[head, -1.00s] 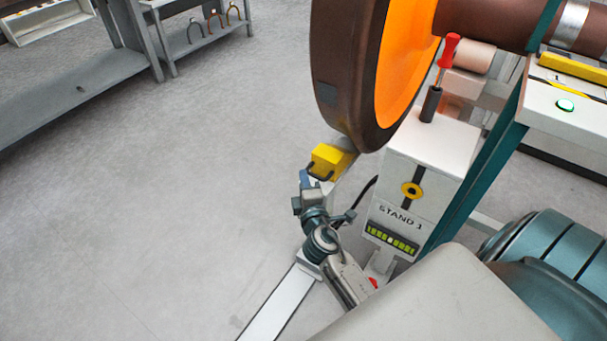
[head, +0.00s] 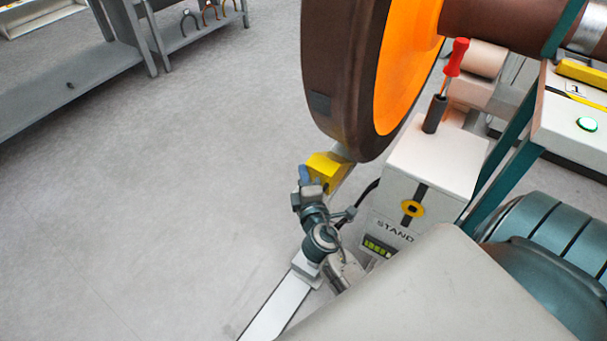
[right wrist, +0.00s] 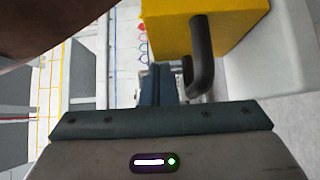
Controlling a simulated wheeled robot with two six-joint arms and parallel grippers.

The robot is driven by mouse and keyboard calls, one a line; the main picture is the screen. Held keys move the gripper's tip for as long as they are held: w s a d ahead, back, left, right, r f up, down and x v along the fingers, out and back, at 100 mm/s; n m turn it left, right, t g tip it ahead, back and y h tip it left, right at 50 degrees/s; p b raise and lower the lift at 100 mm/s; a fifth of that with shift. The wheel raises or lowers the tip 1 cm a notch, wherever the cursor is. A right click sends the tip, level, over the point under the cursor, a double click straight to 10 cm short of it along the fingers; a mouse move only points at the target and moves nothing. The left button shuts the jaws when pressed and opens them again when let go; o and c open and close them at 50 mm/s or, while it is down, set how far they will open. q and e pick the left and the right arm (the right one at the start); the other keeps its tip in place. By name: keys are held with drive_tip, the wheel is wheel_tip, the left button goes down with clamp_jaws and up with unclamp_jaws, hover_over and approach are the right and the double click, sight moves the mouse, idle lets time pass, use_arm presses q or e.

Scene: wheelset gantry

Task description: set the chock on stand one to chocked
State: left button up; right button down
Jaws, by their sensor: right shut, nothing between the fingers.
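The yellow chock (head: 325,172) sits low beside the bottom of the large brown and orange wheel (head: 345,75), on stand one (head: 410,190). I cannot tell whether it touches the wheel. My right gripper (head: 305,176) is at the chock's near left side and partly covers it. In the right wrist view the yellow chock (right wrist: 205,22) fills the top, with its black handle (right wrist: 203,58) hanging close to the right of my shut, empty fingers (right wrist: 156,88). The fingers look beside the handle, not around it. My left gripper is out of view.
A red-handled tool (head: 455,62) stands in a dark holder on the stand's top. A white panel with a green button (head: 587,124) is at the right. A grey shelf (head: 75,80) stands at the far left. The floor between is clear.

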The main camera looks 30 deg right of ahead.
sight(317, 159)
drive_tip(key=d, duration=0.2)
drive_tip(key=w+d, duration=0.1)
drive_tip(key=d, duration=0.1)
drive_tip(key=w+d, duration=0.1)
drive_tip(key=d, duration=0.1)
drive_tip(key=shift+w, duration=0.25)
drive_tip(key=shift+a+r, duration=0.1)
drive_tip(key=shift+r, duration=0.1)
